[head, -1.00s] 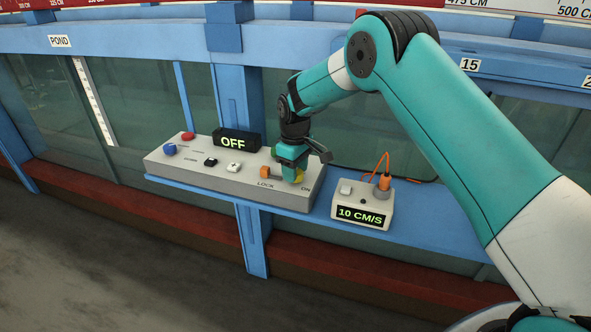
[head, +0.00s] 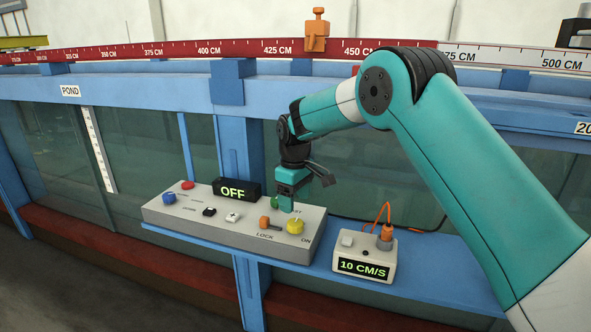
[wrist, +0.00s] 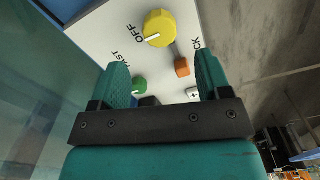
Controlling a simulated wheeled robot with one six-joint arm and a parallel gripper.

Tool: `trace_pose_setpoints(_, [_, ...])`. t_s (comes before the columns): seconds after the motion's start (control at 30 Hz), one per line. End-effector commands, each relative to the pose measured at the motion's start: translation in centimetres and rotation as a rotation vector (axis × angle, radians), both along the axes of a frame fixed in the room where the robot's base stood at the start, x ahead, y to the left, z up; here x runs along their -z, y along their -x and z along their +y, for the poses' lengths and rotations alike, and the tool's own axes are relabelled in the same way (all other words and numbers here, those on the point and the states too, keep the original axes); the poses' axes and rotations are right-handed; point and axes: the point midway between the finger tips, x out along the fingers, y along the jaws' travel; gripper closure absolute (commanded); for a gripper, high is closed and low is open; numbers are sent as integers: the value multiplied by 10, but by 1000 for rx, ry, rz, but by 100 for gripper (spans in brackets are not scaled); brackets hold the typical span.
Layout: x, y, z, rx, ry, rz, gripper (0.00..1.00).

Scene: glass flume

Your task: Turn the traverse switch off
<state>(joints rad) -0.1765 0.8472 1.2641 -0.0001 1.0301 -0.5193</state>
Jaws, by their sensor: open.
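The yellow rotary knob (head: 295,227) sits at the right end of a pale control box (head: 160,213). In the wrist view, the knob (wrist: 159,28) shows a white pointer mark turned toward the word OFF. A black display (head: 237,190) on the box reads OFF in green. My gripper (head: 287,206) is just above and behind the knob, apart from it. In the wrist view, my gripper (wrist: 162,75) has its two teal fingers spread with nothing between them. The knob lies beyond the fingertips.
A small speed box (head: 364,254) reading 10 CM/S stands to the right on the blue ledge (head: 430,265). The flume's glass (head: 60,140) rises behind.

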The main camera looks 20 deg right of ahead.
Motion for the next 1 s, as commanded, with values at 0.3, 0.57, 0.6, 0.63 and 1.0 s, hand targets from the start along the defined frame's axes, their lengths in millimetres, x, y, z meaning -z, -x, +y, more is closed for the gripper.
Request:
trace_pose_setpoints(0.3, [-76,0,0,0,-1,-4,29])
trace_pose_setpoints(0.57, [-104,0,0,-1,0,-1,29])
trace_pose_setpoints(0.6, [-105,0,0,-1,-1,-1,29])
trace_pose_setpoints(0.63, [-105,0,0,-1,0,0,29])
trace_pose_setpoints(1.0, [-110,6,2,-2,-3,-4,29])
